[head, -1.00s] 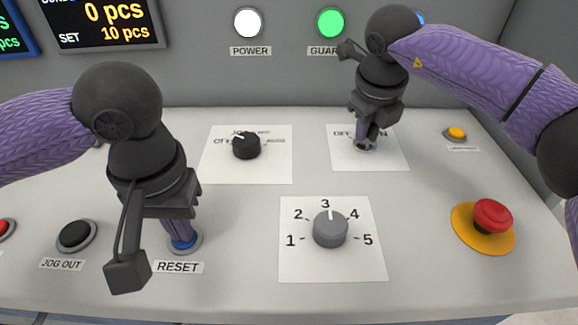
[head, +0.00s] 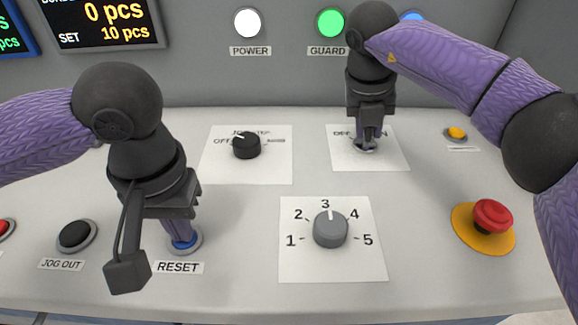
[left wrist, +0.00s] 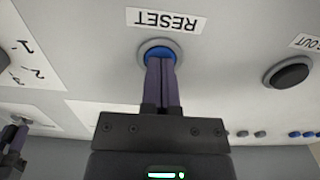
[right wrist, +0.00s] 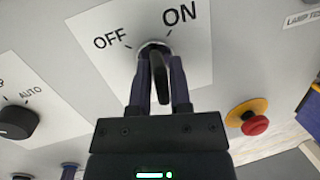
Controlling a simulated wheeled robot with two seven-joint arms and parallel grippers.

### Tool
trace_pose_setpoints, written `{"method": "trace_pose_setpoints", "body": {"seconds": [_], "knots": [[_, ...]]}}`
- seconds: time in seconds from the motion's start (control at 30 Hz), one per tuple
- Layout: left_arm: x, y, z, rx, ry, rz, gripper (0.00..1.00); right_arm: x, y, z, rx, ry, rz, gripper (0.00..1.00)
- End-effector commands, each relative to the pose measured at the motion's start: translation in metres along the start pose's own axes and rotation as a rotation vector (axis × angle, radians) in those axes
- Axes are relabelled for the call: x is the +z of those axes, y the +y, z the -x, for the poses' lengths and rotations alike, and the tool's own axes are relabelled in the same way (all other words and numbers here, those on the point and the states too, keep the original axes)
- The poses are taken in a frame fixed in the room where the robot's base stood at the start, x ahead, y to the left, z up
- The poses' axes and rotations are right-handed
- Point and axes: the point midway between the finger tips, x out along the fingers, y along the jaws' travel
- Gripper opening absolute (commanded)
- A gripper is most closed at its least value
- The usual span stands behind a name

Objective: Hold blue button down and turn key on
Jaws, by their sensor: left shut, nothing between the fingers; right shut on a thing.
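The blue button (head: 186,244) above the RESET label is under the tips of my left gripper (head: 180,236), which is shut and empty. In the left wrist view, its fingertips are against the blue button (left wrist: 154,52); how far it is pressed I cannot tell. My right gripper (head: 367,143) is shut on the black key (right wrist: 160,82) in the key switch, on the white OFF/ON plate (head: 392,160). The right wrist view shows the key between the two fingers (right wrist: 158,62), with OFF to the left and ON to the upper right.
A black selector knob (head: 246,146) and a grey numbered dial (head: 330,230) sit between my arms. A red emergency stop (head: 492,217) is on the right, a black JOG OUT button (head: 75,235) on the left. White (head: 247,22) and green (head: 330,22) lamps are lit behind.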

Motion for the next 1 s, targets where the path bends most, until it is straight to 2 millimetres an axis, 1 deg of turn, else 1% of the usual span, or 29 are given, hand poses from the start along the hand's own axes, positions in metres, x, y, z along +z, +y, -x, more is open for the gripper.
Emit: {"method": "trace_pose_setpoints", "body": {"seconds": [0.03, 0.1, 0.2, 0.27, 0.47, 0.6, 0.67, 0.87, 0.9, 0.97, 1.0], "knots": [[0.0032, 0.0, -0.0064, -0.005, -0.021, -0.005, 0.0, 0.0004, -0.0011, -0.0019, -0.004, -0.001, -0.002, 0.0], [0.0032, -0.0001, -0.0064, -0.005, -0.021, -0.005, 0.0, 0.0005, -0.001, -0.0019, -0.01, 0.006, -0.036, 0.0], [0.0031, -0.0001, -0.0064, -0.005, -0.021, -0.005, 0.0, 0.0003, -0.0006, -0.0018, -0.045, 0.039, -0.228, 0.0], [0.0031, -0.0001, -0.0064, -0.005, -0.021, -0.005, 0.0, 0.0004, -0.0011, -0.0019, -0.056, 0.049, -0.289, 0.0], [0.003, -0.0002, -0.0064, -0.005, -0.021, -0.004, 0.0, 0.0003, -0.0014, -0.0019, -0.057, 0.051, -0.298, 0.0], [0.003, -0.0002, -0.0064, -0.005, -0.02, -0.004, 0.0, 0.0002, -0.0007, -0.0018, -0.098, 0.089, -0.517, 0.0], [0.0029, -0.0002, -0.0064, -0.006, -0.02, -0.004, 0.0, 0.0001, -0.0013, -0.0019, -0.108, 0.099, -0.573, 0.0], [0.0028, -0.0003, -0.0064, -0.006, -0.02, -0.003, 0.0, -0.0001, -0.0016, -0.002, -0.111, 0.101, -0.584, 0.0], [0.0028, -0.0003, -0.0064, -0.006, -0.02, -0.003, 0.0, -0.0001, -0.0016, -0.002, -0.11, 0.101, -0.584, 0.33], [0.0028, -0.0002, -0.0065, -0.005, -0.02, -0.003, 0.0, -0.0001, -0.0014, -0.0021, -0.109, 0.102, -0.583, 0.45], [0.0028, -0.0002, -0.0065, -0.005, -0.02, -0.003, 0.0, -0.0001, -0.0012, -0.0021, -0.109, 0.101, -0.582, 0.54]]}}
